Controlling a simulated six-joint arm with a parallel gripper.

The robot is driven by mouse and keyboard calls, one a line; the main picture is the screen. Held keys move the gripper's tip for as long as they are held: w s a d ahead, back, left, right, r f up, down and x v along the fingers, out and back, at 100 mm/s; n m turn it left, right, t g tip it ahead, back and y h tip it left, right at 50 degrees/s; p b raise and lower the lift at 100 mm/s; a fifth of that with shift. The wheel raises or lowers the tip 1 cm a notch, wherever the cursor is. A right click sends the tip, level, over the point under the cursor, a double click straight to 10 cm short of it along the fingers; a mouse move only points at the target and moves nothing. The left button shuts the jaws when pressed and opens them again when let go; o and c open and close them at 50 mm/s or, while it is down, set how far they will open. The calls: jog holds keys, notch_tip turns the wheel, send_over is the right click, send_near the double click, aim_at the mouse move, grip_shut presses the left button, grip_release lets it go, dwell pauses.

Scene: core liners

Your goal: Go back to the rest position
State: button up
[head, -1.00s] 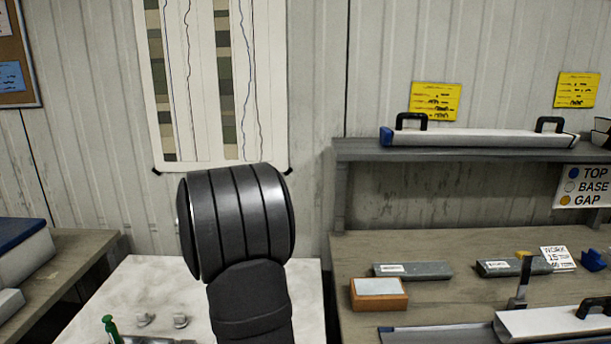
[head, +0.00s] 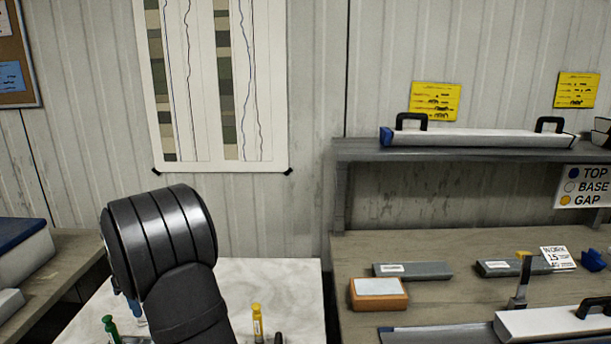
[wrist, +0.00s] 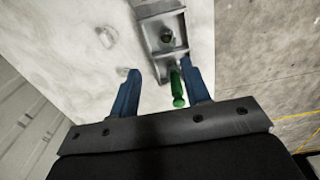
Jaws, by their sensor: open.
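My gripper (wrist: 163,85) shows in the wrist view with its two blue fingers apart and nothing held between them. A green bottle-like piece (wrist: 178,88) shows beside the right finger, below a grey metal holder (wrist: 160,28); I cannot tell how far it is from the finger. In the head view my dark arm rises over the white marbled table, and one blue fingertip shows low at its left. The green piece (head: 111,328) stands at the front left of the table, and a yellow-topped piece (head: 257,322) stands to the right of my arm.
To the right, a wooden bench (head: 450,244) holds grey boxes, an orange block (head: 378,293) and long trays. A shelf (head: 440,152) above carries a long liner with black handles (head: 480,138). Another bench with a blue-topped box (head: 22,250) is at left.

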jog(key=shift+s+a+f, duration=0.25)
jog(key=shift+a+f, duration=0.25)
jog(key=shift+f, duration=0.35)
jog(key=shift+s+a+f, duration=0.2)
jog(key=shift+a+f, duration=0.25)
jog(key=shift+f, duration=0.35)
jog(key=shift+o, duration=0.9)
jog(key=shift+r, duration=0.1)
jog(key=o, duration=0.7)
notch_tip(320, 180, up, 4)
jog(key=shift+r, duration=0.1)
jog(key=o, duration=0.4)
jog(key=shift+r, duration=0.3)
notch_tip(320, 180, down, 10)
